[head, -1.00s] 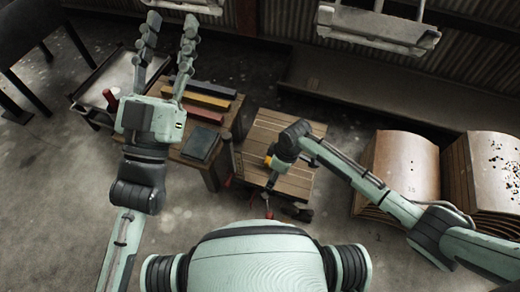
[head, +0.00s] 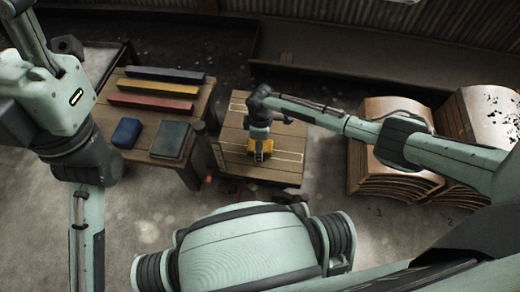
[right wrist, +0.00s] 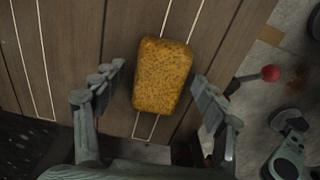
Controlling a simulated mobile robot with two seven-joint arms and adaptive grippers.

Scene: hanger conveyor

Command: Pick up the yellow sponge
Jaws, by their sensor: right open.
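The yellow sponge (right wrist: 162,75) lies on a slatted wooden table top in the right wrist view, fully visible there. It also shows in the head view as a yellow patch (head: 268,141), partly covered by my right gripper (head: 259,153). In the right wrist view my right gripper (right wrist: 163,97) is open, with one finger on each side of the sponge and a visible gap to each. The fingers point down towards the table.
The slatted table (head: 285,172) is otherwise bare. A table to its left holds red, yellow and blue bars (head: 155,88), a blue block (head: 126,132) and a dark flat block (head: 171,140). Stacked curved brown panels (head: 395,130) stand on the right. A red-knobbed lever (right wrist: 270,73) is beside the slatted table.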

